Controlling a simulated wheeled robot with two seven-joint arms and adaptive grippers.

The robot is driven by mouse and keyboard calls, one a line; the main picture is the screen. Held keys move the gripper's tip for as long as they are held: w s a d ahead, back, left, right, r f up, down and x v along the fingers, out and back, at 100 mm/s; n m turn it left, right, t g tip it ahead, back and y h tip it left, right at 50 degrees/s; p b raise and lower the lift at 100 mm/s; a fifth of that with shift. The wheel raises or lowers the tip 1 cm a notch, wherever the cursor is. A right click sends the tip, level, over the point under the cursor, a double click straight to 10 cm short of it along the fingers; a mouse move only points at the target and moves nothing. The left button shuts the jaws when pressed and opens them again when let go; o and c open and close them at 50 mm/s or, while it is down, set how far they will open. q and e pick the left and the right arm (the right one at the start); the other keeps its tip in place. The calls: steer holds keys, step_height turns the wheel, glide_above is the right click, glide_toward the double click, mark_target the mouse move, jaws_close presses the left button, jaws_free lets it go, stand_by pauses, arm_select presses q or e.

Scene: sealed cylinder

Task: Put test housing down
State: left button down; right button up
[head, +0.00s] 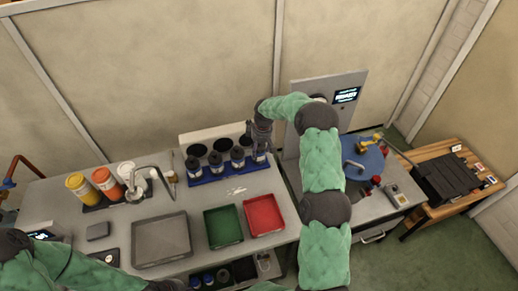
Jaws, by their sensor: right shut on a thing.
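My right gripper (261,143) reaches over the far right end of the blue rack (212,174). It is shut on a dark cylinder with a whitish band, the test housing (259,156), seen just below the fingers. The housing looks upright at the rack's right end; I cannot tell whether it is seated or slightly above. Similar dark cylinders (215,161) stand in the rack to its left. My left arm runs along the bottom left edge, and its gripper is out of view.
A green tray (223,226), a red tray (264,215) and a grey tray (161,240) lie on the bench in front. Yellow, orange and white containers (104,181) stand left. A grey panel with a screen (346,96) rises right, beside a blue round fixture (365,160).

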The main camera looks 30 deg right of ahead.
mark_target(262, 147)
steer(key=shift+f, duration=0.2)
steer(key=shift+f, duration=0.2)
steer(key=o, duration=1.6)
steer(key=shift+o, duration=0.2)
steer(key=shift+r, duration=0.1)
steer(key=shift+r, duration=0.3)
step_height(262, 147, up, 11)
steer(key=s+p, duration=0.1)
steer(key=shift+s+d+r, duration=0.15)
steer(key=shift+d+r, duration=0.05)
steer(key=shift+d, duration=0.1)
